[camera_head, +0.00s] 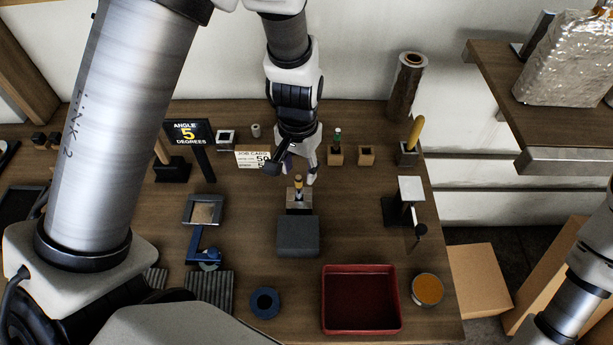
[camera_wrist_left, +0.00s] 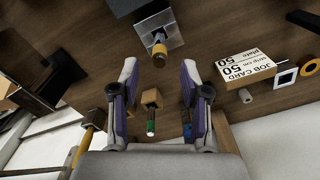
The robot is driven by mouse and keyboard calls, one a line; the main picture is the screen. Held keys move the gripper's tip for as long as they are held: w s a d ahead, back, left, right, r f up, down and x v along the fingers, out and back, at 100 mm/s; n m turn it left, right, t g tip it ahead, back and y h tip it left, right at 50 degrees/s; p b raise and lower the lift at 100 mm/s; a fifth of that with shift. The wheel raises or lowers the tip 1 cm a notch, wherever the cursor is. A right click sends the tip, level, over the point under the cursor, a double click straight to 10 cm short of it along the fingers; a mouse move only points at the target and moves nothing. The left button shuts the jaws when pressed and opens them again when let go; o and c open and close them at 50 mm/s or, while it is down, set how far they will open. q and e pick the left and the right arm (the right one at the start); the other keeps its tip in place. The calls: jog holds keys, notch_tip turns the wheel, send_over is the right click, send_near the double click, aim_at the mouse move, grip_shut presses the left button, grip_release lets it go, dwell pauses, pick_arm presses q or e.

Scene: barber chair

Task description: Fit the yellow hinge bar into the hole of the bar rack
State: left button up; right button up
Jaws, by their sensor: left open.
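The yellow-tipped bar (camera_head: 298,184) stands upright in a grey metal block (camera_head: 292,200) near the table's middle; it also shows in the left wrist view (camera_wrist_left: 159,54). My left gripper (camera_head: 300,174) is open and empty just behind and above the bar. In the wrist view its fingertips (camera_wrist_left: 159,68) are apart, with the bar just beyond them, roughly between. A wooden block (camera_head: 336,157) behind holds a green-tipped bar (camera_head: 337,136). A similar wooden block (camera_head: 366,158) to its right has an open top hole. I cannot tell which block is the bar rack. My right gripper is out of view.
A yellow-handled tool (camera_head: 415,134) stands in a holder at the back right. A job card (camera_head: 252,158) is close left of the gripper. A dark grey box (camera_head: 298,237) stands in front of the metal block; a red tray (camera_head: 361,329) lies nearer.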

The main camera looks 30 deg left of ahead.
aim_at(300, 184)
pick_arm(q)
jog(key=shift+s+f, duration=0.35)
jog(key=shift+f, duration=0.2)
jog(key=shift+s+f, duration=0.35)
jog(key=shift+f, duration=0.2)
jog(key=f, duration=0.1)
jog(key=w+f, duration=0.1)
jog(key=f, duration=0.1)
jog(key=shift+w+f, duration=0.15)
jog(key=shift+f, duration=0.1)
jog(key=shift+s+r, duration=0.15)
jog(key=shift+s, duration=0.1)
jog(key=shift+c, duration=1)
grip_shut()
